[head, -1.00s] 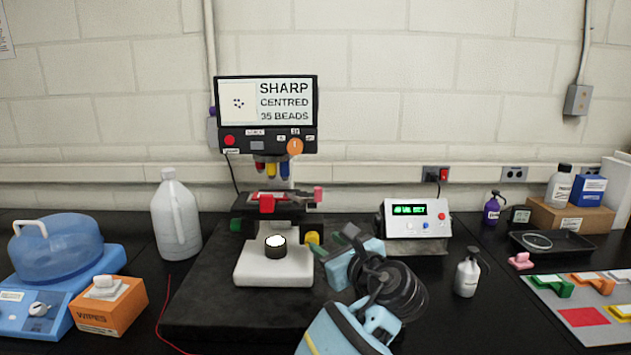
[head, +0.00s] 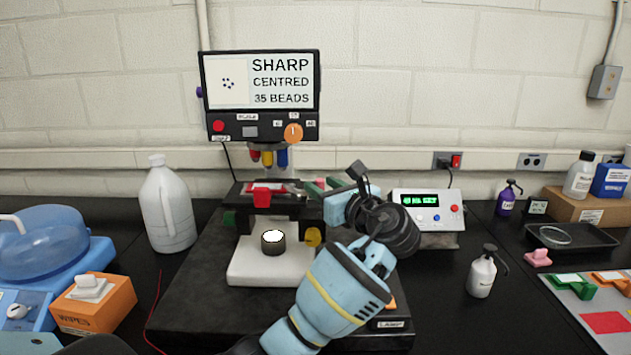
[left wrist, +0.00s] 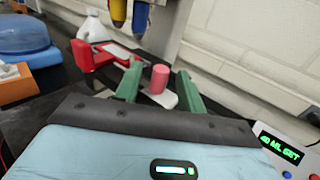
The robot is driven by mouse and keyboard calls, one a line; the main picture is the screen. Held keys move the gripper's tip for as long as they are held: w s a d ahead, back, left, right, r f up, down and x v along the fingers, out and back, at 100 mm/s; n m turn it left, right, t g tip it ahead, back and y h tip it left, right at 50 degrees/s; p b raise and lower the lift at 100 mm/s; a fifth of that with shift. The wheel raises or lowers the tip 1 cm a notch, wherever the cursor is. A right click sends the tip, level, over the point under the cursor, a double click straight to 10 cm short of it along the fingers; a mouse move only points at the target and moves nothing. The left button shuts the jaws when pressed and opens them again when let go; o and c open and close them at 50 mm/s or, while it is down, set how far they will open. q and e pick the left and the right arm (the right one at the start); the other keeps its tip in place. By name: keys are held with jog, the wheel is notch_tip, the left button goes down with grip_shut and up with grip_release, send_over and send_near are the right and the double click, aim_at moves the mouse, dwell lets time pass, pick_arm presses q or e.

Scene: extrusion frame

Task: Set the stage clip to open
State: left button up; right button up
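The microscope stage (head: 290,203) carries a slide, with a red clip block (head: 262,197) at its front edge. The red block also shows in the left wrist view (left wrist: 84,60). A small pink upright knob (left wrist: 159,78) stands on a pale plate (left wrist: 158,97) at the stage's right side. I cannot tell for sure that this knob is the clip's handle. My left gripper (left wrist: 159,86) has its green fingers apart, one on each side of the pink knob, with gaps showing. In the head view this gripper (head: 324,188) points left at the stage. My right gripper is not in view.
The objectives (head: 268,157) hang close above the stage, under a screen (head: 261,82) reading SHARP, CENTRED, 35 BEADS. A white jug (head: 167,208) and an orange wipes box (head: 94,305) stand left. A control box (head: 428,212) and a white pump bottle (head: 482,273) stand right.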

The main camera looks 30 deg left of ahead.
pick_arm(q)
jog(key=shift+x, duration=1.9)
grip_shut()
